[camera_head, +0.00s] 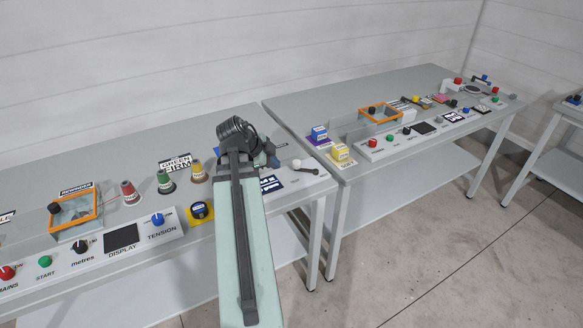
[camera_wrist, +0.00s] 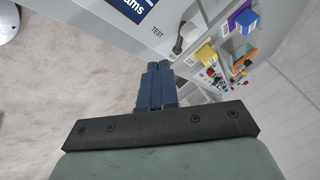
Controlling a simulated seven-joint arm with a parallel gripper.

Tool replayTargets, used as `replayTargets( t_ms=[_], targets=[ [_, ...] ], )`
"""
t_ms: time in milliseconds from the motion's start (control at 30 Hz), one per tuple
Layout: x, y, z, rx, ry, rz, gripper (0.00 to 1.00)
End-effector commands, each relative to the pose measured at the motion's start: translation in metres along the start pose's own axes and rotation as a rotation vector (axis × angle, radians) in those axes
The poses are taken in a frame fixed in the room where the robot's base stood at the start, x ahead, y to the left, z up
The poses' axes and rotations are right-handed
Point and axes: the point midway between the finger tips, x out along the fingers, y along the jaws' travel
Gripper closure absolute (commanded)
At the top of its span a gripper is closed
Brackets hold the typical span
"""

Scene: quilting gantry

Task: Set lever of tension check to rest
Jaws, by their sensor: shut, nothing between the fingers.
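The small lever (camera_head: 306,168) with a white ball end lies at the right end of the near table in the head view, just right of my gripper. In the wrist view a lever (camera_wrist: 179,46) shows beside the printed word TEST, just beyond my fingertips. My gripper (camera_wrist: 158,67) has its two dark blue fingers together with nothing between them. In the head view my gripper (camera_head: 273,160) is mostly hidden behind my own arm. The fingers look close to the lever, but I cannot tell whether they touch it.
A dark blue sign (camera_head: 271,184) lies left of the lever.

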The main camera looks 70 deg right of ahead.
Motion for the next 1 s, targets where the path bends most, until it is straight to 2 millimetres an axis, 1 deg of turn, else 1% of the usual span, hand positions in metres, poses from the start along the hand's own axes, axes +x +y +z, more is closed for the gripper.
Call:
replayTargets(
  t_ms=[100, 433, 567, 767, 1000],
  targets=[
    [0.001, 0.002, -0.004, 0.019, 0.003, 0.01, 1.0],
    [0.002, 0.002, -0.003, 0.017, 0.003, 0.009, 1.0],
    [0.007, 0.002, -0.003, 0.017, 0.003, 0.009, 1.0],
    [0.028, 0.002, -0.003, 0.016, 0.003, 0.01, 1.0],
    [0.061, 0.002, -0.003, 0.016, 0.003, 0.01, 1.0]
  ],
)
